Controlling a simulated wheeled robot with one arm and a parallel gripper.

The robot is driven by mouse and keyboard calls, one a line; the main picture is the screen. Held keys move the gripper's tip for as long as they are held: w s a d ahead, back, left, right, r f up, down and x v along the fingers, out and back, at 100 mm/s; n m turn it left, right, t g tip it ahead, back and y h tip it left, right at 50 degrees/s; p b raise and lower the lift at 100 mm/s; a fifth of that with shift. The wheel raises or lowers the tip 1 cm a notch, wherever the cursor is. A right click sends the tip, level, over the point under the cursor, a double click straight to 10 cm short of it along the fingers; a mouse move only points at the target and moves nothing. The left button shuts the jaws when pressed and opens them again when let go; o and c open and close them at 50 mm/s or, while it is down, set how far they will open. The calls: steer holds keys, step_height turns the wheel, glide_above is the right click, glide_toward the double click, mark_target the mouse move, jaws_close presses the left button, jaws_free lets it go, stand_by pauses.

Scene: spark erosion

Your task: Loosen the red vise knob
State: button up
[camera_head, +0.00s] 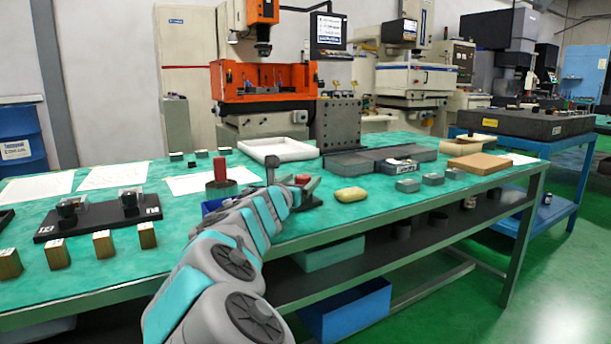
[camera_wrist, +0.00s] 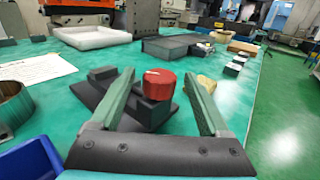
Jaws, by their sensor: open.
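The red vise knob (camera_wrist: 159,86) is a short round cylinder with a white mark on top. It sits on the dark vise (camera_wrist: 150,112), which rests on the green bench. My gripper (camera_wrist: 158,77) is open, with one green finger on each side of the knob. Gaps show between the knob and both fingers, so I see no contact. In the head view the knob (camera_head: 302,180) shows small and red between the fingers of my gripper (camera_head: 294,177). My arm and fingers hide most of the vise there.
A yellow object (camera_head: 351,195) lies right of the vise. A blue bin (camera_wrist: 28,161) and a metal ring-like part (camera_wrist: 14,106) stand left of my gripper. A white tray (camera_head: 278,150) and dark blocks (camera_head: 375,160) lie behind. The bench's front edge (camera_head: 410,200) is close.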

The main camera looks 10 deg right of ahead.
steer(key=shift+x, duration=2.15)
jaws_close()
